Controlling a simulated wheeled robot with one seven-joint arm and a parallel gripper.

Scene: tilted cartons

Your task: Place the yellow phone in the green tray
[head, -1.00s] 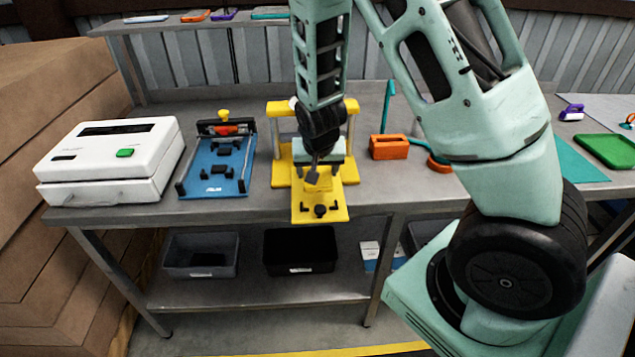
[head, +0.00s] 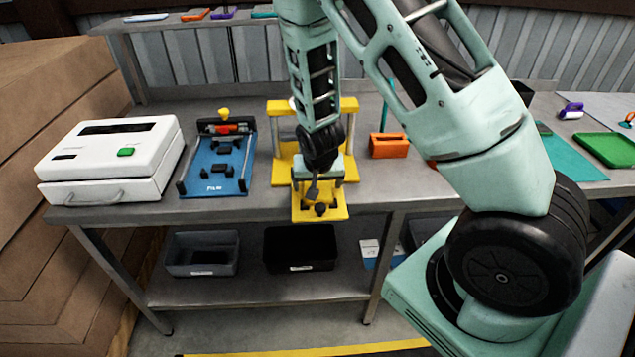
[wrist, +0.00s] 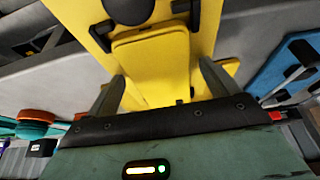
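The yellow phone (wrist: 152,62) lies flat on the yellow fixture (head: 334,212) on the bench; in the head view my gripper largely hides it. In the wrist view it is a rounded yellow slab between my gripper's two fingers. My gripper (head: 313,190) is over the front plate of the fixture, pointing down. Its fingers (wrist: 163,88) are spread apart, one on each side of the phone; whether they touch it I cannot tell. The green tray (head: 606,149) lies at the far right of the head view and looks empty.
A blue fixture (head: 215,178) and a white machine (head: 112,160) stand to the left. An orange block (head: 388,146) stands right of the yellow fixture. A teal mat (head: 575,160) lies left of the tray. Dark bins (head: 300,250) sit on the shelf below.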

